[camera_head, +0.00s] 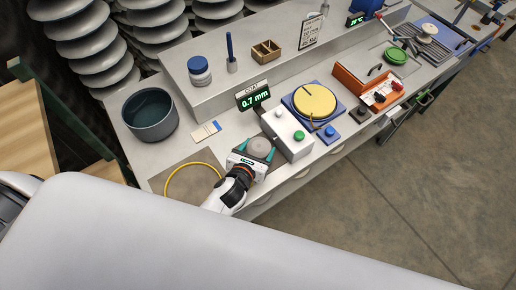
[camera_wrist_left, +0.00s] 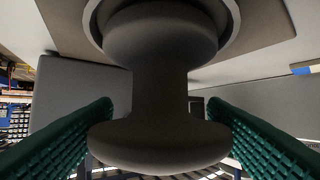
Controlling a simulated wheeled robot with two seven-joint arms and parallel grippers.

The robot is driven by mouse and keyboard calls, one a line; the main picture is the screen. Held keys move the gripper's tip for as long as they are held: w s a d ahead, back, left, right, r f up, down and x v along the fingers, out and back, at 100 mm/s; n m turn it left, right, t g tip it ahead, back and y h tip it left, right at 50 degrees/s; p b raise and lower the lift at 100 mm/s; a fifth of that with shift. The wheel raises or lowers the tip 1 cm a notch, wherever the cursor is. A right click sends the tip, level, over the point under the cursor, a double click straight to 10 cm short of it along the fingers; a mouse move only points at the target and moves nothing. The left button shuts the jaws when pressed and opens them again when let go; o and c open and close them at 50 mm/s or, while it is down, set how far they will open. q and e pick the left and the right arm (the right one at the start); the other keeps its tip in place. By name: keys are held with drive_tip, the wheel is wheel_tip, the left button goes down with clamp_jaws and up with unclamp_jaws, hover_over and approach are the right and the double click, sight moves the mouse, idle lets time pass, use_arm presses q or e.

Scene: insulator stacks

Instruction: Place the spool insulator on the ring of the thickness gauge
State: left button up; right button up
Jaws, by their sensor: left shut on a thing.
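The spool insulator is grey, with two round flanges and a narrower waist. It fills the middle of the left wrist view (camera_wrist_left: 160,90), and its round top shows in the head view (camera_head: 259,146). My left gripper (camera_head: 256,153) is shut on it, with a teal finger on either side. A light grey ring (camera_wrist_left: 233,22) curves around the spool's far flange in the wrist view; I cannot tell whether they touch. The thickness gauge's display (camera_head: 254,96) reads 0.7 mm, behind the gripper. The ring is hidden in the head view. My right gripper is not in view.
A white box (camera_head: 290,142) with a green button stands close right of the gripper. A yellow disc (camera_head: 315,100) on a blue base is beyond it. A yellow loop (camera_head: 172,182) lies on the brown mat at left, near a grey bowl (camera_head: 150,128).

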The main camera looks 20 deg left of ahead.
use_arm(q)
drive_tip(key=shift+f, duration=0.1)
drive_tip(key=o, duration=1.3)
drive_tip(key=shift+c, duration=0.2)
drive_tip(key=shift+r, duration=0.3)
drive_tip(key=b+v, duration=0.1)
drive_tip(key=v, duration=0.9)
drive_tip(key=shift+s+a, duration=0.1)
drive_tip(key=shift+s, duration=0.25)
drive_tip(key=shift+s+r, duration=0.3)
drive_tip(key=shift+s, duration=0.3)
